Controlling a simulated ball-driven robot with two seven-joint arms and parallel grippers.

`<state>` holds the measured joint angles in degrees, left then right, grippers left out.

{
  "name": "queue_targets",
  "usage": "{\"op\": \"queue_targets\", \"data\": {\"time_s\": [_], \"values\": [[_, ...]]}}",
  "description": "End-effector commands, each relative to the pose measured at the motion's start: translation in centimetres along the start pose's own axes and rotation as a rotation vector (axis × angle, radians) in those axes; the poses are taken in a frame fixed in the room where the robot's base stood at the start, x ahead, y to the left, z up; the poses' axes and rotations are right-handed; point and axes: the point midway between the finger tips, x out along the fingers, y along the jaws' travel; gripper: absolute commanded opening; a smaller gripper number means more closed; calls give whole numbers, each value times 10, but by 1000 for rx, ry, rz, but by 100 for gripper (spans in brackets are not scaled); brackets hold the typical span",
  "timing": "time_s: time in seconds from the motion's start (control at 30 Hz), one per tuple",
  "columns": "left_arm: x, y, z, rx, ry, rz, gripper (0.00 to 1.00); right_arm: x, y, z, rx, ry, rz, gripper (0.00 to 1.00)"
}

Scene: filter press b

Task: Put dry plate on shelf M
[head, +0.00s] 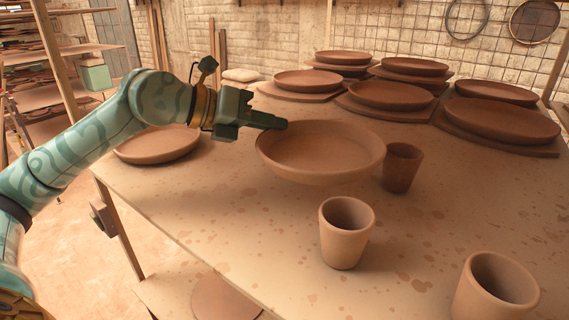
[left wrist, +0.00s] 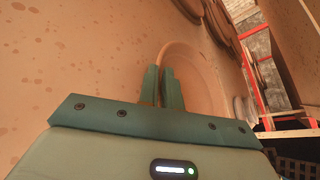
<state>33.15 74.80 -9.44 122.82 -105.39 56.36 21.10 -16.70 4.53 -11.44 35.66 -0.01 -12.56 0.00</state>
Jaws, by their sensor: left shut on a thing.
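A wide, shallow terracotta plate (head: 322,152) is at the middle of the table in the head view. My left gripper (head: 279,125) is shut on its left rim. The plate looks roughly level; I cannot tell for sure how far it is above the table. In the left wrist view, my left gripper's fingers (left wrist: 168,85) pinch the near edge of the plate (left wrist: 203,78). A wooden shelf rack (head: 75,50) stands at the far left of the head view, with no readable shelf letter. My right gripper is out of view.
Several plates on boards (head: 498,119) fill the back right of the table (head: 230,215). Another plate (head: 157,145) lies behind my left arm. A dark cup (head: 402,168) stands close to the held plate's right side. Two paler cups (head: 346,240) (head: 492,295) stand in front.

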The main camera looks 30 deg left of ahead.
Motion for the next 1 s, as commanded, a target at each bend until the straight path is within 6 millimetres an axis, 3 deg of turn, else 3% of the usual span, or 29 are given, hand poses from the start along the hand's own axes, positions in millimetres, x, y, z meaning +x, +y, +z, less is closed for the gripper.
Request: {"op": "queue_targets", "data": {"time_s": [0.1, 0.2, 0.5, 0.87, 0.93, 1.0], "values": [[9, 12, -18, -2, 2, 1, 0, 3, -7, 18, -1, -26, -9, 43], [12, 16, -24, -1, -1, -1, 0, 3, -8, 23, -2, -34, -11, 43], [24, 35, -52, -2, -1, -1, 0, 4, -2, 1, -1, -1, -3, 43], [26, 37, -54, 1, -4, -1, 0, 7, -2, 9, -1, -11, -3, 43], [26, 37, -54, 0, -2, 0, 23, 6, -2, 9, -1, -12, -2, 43], [26, 37, -54, 1, -2, 0, 29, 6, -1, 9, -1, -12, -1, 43]]}}
